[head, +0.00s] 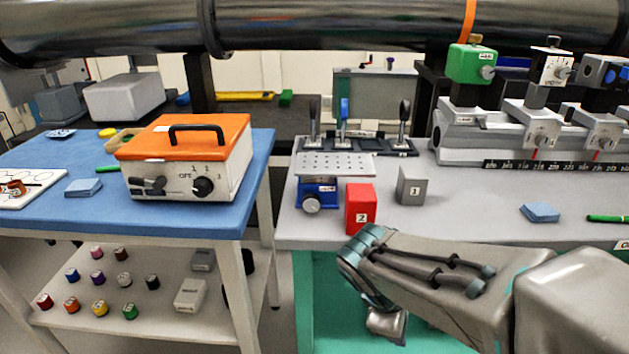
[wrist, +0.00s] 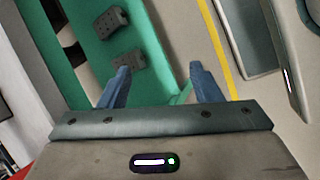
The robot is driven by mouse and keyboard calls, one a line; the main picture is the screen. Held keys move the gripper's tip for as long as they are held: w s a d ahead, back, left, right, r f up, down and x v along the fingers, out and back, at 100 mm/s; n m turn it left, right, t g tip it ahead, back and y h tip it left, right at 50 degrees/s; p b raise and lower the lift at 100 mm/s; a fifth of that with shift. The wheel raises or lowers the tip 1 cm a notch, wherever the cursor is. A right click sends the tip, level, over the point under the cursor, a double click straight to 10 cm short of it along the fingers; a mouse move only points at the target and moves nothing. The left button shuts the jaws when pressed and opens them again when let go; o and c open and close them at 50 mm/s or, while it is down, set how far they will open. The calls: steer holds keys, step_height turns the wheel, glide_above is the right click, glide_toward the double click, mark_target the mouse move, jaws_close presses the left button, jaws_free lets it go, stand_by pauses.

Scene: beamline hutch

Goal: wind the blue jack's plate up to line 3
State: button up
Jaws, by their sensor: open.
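The blue jack (head: 317,187) stands near the left front of the grey bench in the head view. Its perforated grey plate (head: 335,165) sits low over the blue body. A round silver knob (head: 311,204) faces the front. I cannot make out any numbered height lines on or by the jack. In the wrist view my gripper (wrist: 160,86) has its two blue fingers apart with nothing between them. It points down toward the floor and a green surface. In the head view my arm's end is in front of the bench, right of and below the jack, touching nothing visible.
A red block marked 2 (head: 361,209) stands close right of the jack, with a grey block marked 1 (head: 411,186) beyond. Upright levers (head: 345,112) stand behind the plate. An orange-topped box (head: 190,160) is on the blue table to the left. A blue pad (head: 540,212) lies right.

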steer(key=w+a+r+n+t+h+p, duration=0.1)
steer(key=w+a+r+n+t+h, duration=0.2)
steer(key=n, duration=0.6)
steer(key=n+t+y+p, duration=0.2)
steer(key=n+t+y, duration=0.45)
steer(key=n, duration=1.05)
glide_toward(309, 203)
steer(key=w+f+b, duration=0.1)
steer(key=w, duration=0.1)
steer(key=w+f+t+h+b, duration=0.1)
steer(key=w+f, duration=0.1)
steer(key=w, duration=0.1)
steer(key=w+f+h+b, duration=0.1)
steer(key=w, duration=0.2)
steer(key=shift+d+f+t, duration=0.25)
steer(key=shift+d, duration=0.15)
steer(key=c, duration=1)
